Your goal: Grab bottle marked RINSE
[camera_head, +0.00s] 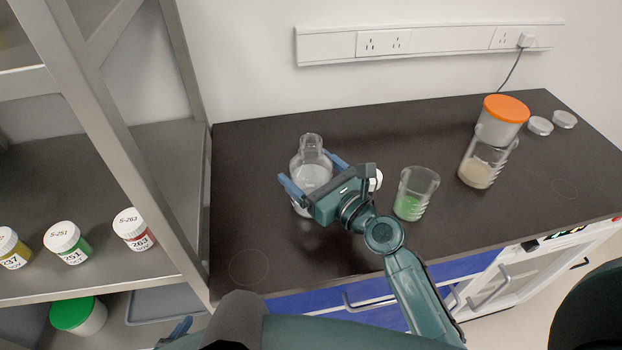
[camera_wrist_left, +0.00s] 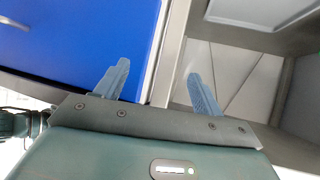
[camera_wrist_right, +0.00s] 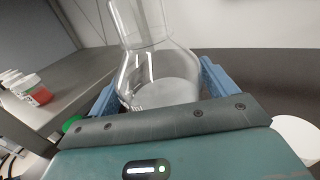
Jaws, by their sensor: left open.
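A clear glass bottle with a narrow neck and wide body (camera_head: 312,172) stands upright on the dark bench, with pale liquid inside. No RINSE marking is readable on it. My right gripper (camera_head: 311,185) is open, its blue fingers on either side of the bottle's body. In the right wrist view the bottle (camera_wrist_right: 160,75) stands between the fingers, close to both; I cannot tell if they touch it. My left gripper (camera_wrist_left: 160,85) is open and empty, low by a blue cabinet front; only a fingertip shows at the bottom of the head view.
A beaker of green liquid (camera_head: 410,203) stands right of my right gripper. Farther right are a beaker with beige contents (camera_head: 480,168), an orange-lidded jar (camera_head: 503,112) and two small dishes. A metal shelf (camera_head: 150,180) with labelled jars borders the bench's left.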

